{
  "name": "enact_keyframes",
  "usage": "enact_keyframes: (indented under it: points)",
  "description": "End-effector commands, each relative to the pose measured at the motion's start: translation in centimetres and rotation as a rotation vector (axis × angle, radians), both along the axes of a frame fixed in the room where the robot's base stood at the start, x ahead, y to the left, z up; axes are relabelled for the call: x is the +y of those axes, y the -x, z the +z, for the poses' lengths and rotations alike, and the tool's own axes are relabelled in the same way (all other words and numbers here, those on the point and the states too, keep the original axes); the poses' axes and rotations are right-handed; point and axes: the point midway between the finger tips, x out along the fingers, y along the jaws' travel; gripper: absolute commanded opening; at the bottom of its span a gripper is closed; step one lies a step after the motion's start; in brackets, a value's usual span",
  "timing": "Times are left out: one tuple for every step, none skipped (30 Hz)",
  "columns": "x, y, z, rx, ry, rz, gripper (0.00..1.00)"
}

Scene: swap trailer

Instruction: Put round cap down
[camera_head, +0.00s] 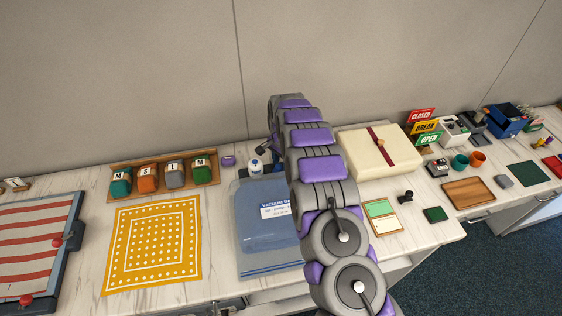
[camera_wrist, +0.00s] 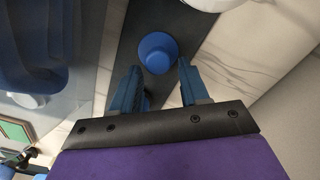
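A round blue cap (camera_wrist: 157,52) shows in the wrist view on a dark grey strip (camera_wrist: 187,27). My gripper (camera_wrist: 159,68) is open, with its two blue fingers apart on either side of the view. The cap lies between and just beyond the fingertips, with visible gaps to both; I cannot tell its height over the strip. In the head view, my gripper (camera_head: 267,146) is at the back of the counter, largely hidden behind my arm. The cap cannot be made out in the head view.
A blue vacuum bag (camera_head: 262,245) lies in front of the bottle. A yellow dotted cloth (camera_head: 152,243) and a wooden rack (camera_head: 163,164) of colored lettered pieces are at left. A cream box (camera_head: 372,155) stands right of my arm. The wall is close behind.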

Motion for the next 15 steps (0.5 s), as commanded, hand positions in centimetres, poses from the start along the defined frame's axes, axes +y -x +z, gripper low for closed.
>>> enact_keyframes:
  points:
    - [-0.01,0.01,0.00,0.000,0.000,0.000,0.50]
    - [-0.01,0.01,0.00,0.000,0.000,0.000,0.53]
    - [-0.01,0.01,0.00,0.000,0.000,0.000,0.54]
    - [0.00,0.00,0.00,0.000,0.000,0.000,0.54]
    - [-0.01,0.01,-0.01,0.000,0.000,0.000,0.54]
    - [0.00,0.00,0.00,0.000,0.000,0.000,0.54]
    - [-0.01,0.01,-0.01,0.000,0.000,0.000,0.54]
    - [0.00,0.00,0.00,0.000,0.000,0.000,0.54]
    - [0.00,0.00,0.02,0.000,0.000,0.000,0.54]
    - [0.00,0.00,0.05,0.000,0.000,0.000,0.54]
    - [0.01,0.01,0.11,0.000,0.000,0.000,0.54]
    - [0.01,-0.01,0.26,0.000,0.000,0.000,0.54]
    - [0.00,-0.01,0.43,0.000,0.000,0.000,0.54]
    - [0.00,-0.03,0.63,-0.001,-0.001,0.000,0.54]
    - [0.00,-0.03,0.96,-0.001,-0.001,0.000,0.54]
